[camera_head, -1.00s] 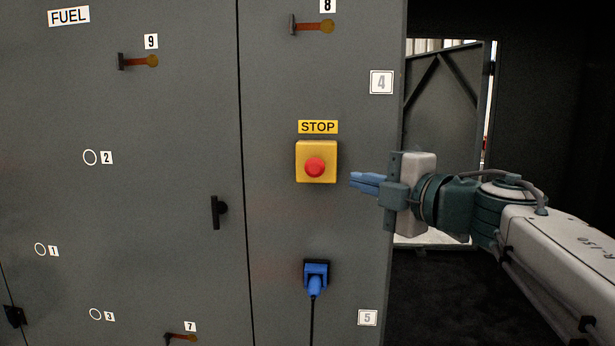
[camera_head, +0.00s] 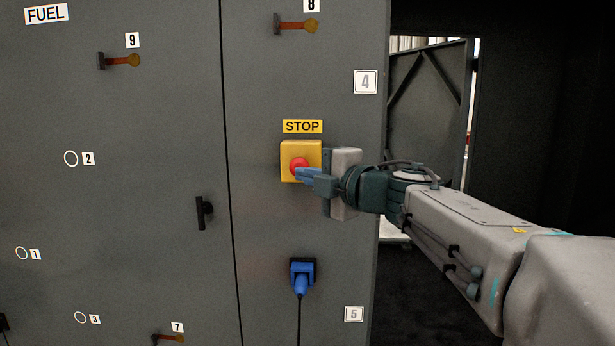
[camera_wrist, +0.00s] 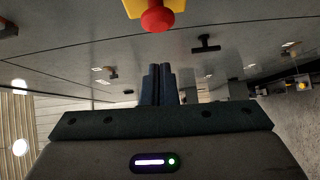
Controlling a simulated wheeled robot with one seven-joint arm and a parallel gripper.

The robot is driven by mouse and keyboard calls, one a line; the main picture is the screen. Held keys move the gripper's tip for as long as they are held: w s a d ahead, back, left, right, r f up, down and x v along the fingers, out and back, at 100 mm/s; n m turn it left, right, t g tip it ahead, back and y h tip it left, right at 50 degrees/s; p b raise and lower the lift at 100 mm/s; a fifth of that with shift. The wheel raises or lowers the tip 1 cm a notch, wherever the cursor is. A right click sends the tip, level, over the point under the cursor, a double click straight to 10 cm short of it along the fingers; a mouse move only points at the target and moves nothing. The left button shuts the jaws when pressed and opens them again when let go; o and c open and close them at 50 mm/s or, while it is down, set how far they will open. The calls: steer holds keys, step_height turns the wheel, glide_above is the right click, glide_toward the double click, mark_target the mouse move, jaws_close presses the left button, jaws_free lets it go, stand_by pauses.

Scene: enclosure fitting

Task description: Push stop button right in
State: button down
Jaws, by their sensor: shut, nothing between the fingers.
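The red stop button (camera_head: 299,166) sits on a yellow box (camera_head: 301,147) under the STOP label (camera_head: 302,126) on the grey panel. My gripper (camera_head: 300,173) is shut and empty, its blue fingertips at the lower right of the button in the head view. Whether they touch it cannot be told there. In the wrist view the red button (camera_wrist: 158,20) shows at the top, and the shut fingertips (camera_wrist: 157,70) point up below it with a visible gap in the picture.
A blue plug (camera_head: 301,277) with a hanging cable is below the button. A black door handle (camera_head: 203,212) is to the left. Levers 8 (camera_head: 297,25) and 9 (camera_head: 119,60) are higher up. Right of the panel edge is a dark opening.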

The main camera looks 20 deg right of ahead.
mark_target(300, 165)
steer(key=shift+w+d+f+p, duration=0.1)
steer(key=shift+w+d+p, duration=0.15)
steer(key=shift+w, duration=0.85)
steer(key=shift+w+d+p, duration=0.1)
steer(key=shift+w+d, duration=0.1)
steer(key=shift+w, duration=0.9)
